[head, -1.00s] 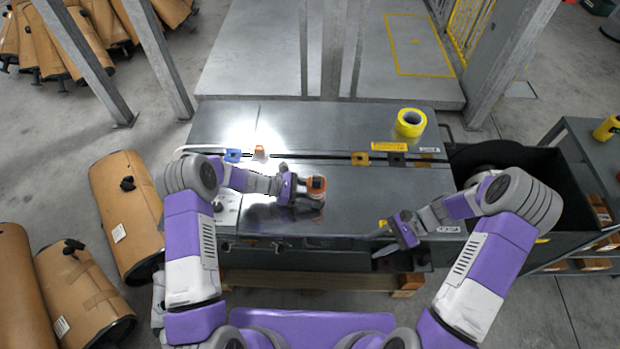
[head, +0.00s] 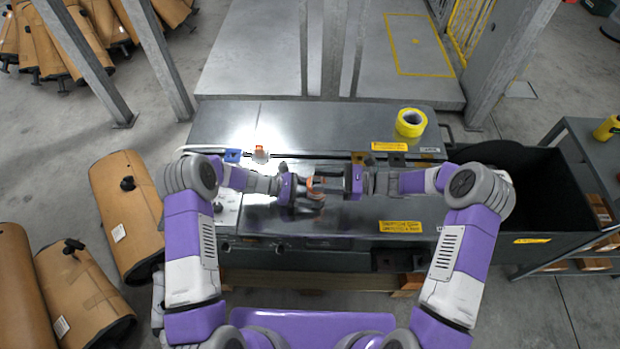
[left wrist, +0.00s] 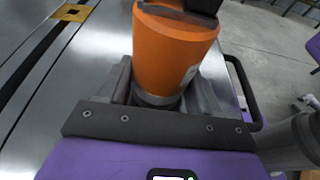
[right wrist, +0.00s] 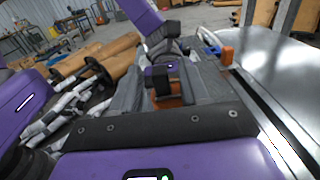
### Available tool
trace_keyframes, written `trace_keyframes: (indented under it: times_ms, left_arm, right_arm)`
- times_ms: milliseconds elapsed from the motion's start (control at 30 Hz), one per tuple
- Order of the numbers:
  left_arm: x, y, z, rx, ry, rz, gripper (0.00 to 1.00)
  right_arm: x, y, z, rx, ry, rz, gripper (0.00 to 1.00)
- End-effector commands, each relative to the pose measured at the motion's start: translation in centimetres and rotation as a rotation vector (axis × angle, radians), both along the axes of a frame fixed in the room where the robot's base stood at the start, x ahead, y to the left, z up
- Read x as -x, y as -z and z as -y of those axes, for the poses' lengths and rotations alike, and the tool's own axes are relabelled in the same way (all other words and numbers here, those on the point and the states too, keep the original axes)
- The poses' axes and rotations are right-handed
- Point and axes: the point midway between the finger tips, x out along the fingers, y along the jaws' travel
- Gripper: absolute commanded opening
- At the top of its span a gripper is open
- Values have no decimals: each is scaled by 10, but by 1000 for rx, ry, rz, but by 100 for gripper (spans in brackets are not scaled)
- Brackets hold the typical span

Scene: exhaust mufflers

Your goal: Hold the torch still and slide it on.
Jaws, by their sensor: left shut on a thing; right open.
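The orange torch (head: 316,188) with a black upper part is held upright over the grey bench. In the left wrist view its orange body (left wrist: 172,52) stands between the fingers of my left gripper (head: 302,195), which is shut on its lower body. My right gripper (head: 328,181) is open and has come in from the right, partly hiding the torch in the head view. In the right wrist view the torch (right wrist: 168,100) shows between the two open fingers, its black part in front. I cannot tell whether they touch it. The switch's position cannot be made out.
The grey metal bench top (head: 300,130) has a slot across its middle. A small orange piece (head: 260,153) and a blue block (head: 233,156) are at the left. A black bin (head: 530,190) stands at the right.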

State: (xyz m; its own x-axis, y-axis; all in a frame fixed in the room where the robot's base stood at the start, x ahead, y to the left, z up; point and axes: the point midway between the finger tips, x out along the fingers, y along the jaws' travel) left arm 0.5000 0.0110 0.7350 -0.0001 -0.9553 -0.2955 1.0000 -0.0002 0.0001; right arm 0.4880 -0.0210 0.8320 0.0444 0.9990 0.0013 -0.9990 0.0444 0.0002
Motion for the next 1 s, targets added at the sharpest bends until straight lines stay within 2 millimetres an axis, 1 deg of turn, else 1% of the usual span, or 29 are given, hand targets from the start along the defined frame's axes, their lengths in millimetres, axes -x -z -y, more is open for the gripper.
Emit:
trace_keyframes:
  times_ms: [33,200,333,600,633,667,900,933,1000]
  left_arm:
    - [0,0,0,0,0,0,47]
    - [0,0,0,0,0,0,47]
    - [0,0,0,0,0,0,47]
    - [0,0,0,0,0,0,47]
    - [0,0,0,0,0,0,47]
    - [0,0,0,0,0,0,47]
    - [0,0,0,0,0,0,47]
    - [0,0,0,0,0,0,47]
    - [0,0,0,0,0,0,47]
  right_arm:
    - [1,0,-10,0,-5,-1,45]
    - [0,0,-31,0,-3,0,45]
    - [-1,0,-38,1,-1,0,45]
    - [-1,0,-40,2,-1,0,45]
    - [-1,0,-40,2,-1,0,43]
    - [-1,0,-40,2,-1,0,39]
    - [-1,0,-39,2,-1,0,2]
    - [-1,0,-39,2,-1,0,0]
    - [-1,0,-39,2,-1,0,0]
